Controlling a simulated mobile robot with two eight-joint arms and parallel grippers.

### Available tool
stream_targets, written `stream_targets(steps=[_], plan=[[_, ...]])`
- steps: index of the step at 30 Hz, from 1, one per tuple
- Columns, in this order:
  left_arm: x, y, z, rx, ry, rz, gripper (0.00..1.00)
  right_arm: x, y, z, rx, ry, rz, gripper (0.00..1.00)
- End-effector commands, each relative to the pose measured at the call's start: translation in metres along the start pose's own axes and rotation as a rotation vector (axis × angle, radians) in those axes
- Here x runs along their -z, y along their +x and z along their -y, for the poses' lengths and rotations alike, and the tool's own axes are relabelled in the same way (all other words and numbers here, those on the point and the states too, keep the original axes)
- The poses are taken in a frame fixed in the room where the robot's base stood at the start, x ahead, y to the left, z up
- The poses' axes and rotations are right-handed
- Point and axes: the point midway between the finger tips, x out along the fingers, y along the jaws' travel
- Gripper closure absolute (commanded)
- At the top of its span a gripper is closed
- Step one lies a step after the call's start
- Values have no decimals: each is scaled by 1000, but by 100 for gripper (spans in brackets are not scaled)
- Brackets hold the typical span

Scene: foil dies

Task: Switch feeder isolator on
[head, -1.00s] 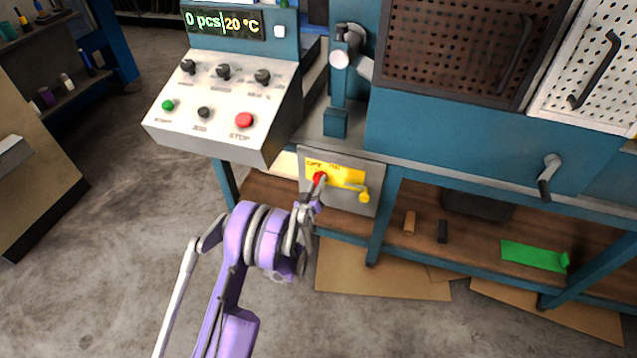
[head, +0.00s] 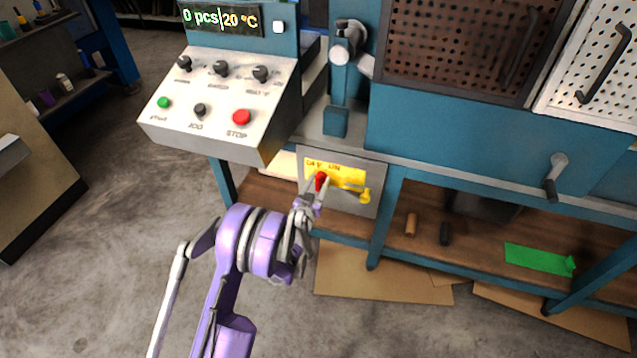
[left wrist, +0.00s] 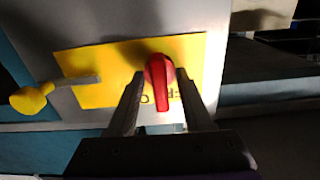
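The feeder isolator is a red rotary knob (head: 321,181) on a yellow label plate (head: 345,172) with OFF and ON lettering. It is on a grey panel under the bench top. In the left wrist view the red knob (left wrist: 160,80) stands between the two fingers of my left gripper (left wrist: 160,88), its bar pointing down in that picture. The fingers are apart, with a narrow gap on each side of the knob. In the head view my left gripper (head: 313,190) reaches the knob from below. Part of the lettering is hidden by the knob. My right gripper is out of view.
A control box (head: 220,105) with a red stop button overhangs at upper left. A blue bench leg (head: 385,225) stands right of the panel.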

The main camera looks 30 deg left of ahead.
Motion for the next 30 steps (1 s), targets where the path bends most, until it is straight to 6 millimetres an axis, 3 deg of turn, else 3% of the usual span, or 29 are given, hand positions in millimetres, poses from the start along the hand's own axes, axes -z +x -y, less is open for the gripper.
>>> stream_targets(steps=[10,21,30], plan=[[0,-9,0,0,-1,0,50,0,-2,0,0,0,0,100],[1,-80,0,1,-1,0,50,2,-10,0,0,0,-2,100],[0,-108,0,0,0,0,50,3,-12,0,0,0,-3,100]])
